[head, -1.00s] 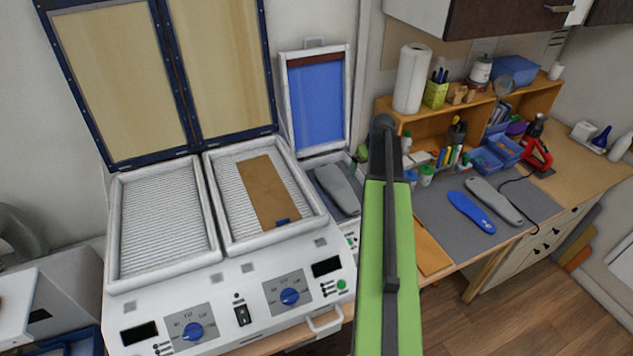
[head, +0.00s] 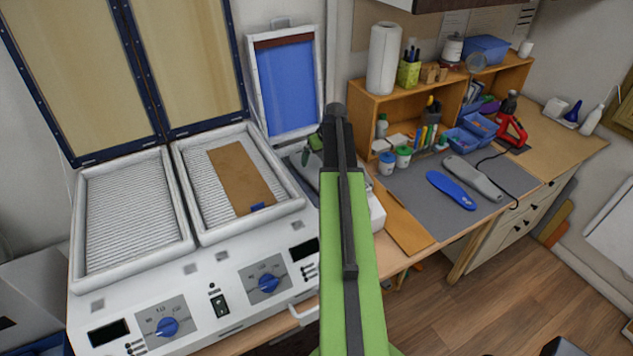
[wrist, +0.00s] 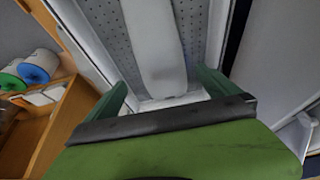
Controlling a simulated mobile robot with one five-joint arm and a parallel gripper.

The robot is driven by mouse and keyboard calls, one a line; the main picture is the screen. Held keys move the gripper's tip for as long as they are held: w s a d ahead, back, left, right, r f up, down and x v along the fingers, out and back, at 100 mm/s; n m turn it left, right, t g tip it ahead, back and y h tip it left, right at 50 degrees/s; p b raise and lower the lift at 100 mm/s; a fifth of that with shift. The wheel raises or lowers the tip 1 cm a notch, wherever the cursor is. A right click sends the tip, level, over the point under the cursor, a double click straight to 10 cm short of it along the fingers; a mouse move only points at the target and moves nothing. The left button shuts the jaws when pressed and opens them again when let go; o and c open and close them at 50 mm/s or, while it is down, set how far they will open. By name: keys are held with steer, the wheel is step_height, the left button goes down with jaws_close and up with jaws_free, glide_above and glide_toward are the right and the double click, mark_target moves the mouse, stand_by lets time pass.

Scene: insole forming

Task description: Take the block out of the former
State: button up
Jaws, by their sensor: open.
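The former (head: 376,208) is a white box with its blue-panelled lid (head: 287,85) raised. The block, a pale grey foot-shaped form, lies in it; in the head view my arm hides most of it. In the wrist view the block (wrist: 158,42) lies lengthwise on the perforated bed (wrist: 104,30), its near end rounded. My gripper (wrist: 161,80) is open, with one green finger to each side of the block's near end. I cannot tell the height of the fingers above the bed. In the head view my gripper (head: 317,143) is over the former, largely hidden by my arm.
Left of the former is a heater (head: 225,260) with two ribbed trays and a brown sheet (head: 240,178) on one. To the right, a grey mat (head: 400,175) holds a blue insole (head: 450,190) and a grey form (head: 472,178). An orange shelf (head: 375,110) stands close behind.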

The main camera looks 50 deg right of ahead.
steer(key=b, duration=0.3)
glide_above(315, 170)
steer(key=s, duration=0.2)
steer(key=f, duration=0.4)
steer(key=shift+s+a+f, duration=0.1)
steer(key=shift+a+f, duration=0.05)
steer(key=shift+a, duration=0.2)
steer(key=shift+p, duration=0.3)
steer(key=b+x, duration=0.5)
steer(key=shift+s+a+f, duration=0.1)
steer(key=shift+a, duration=0.05)
steer(key=shift+c, duration=0.4)
steer(key=c, duration=1.5)
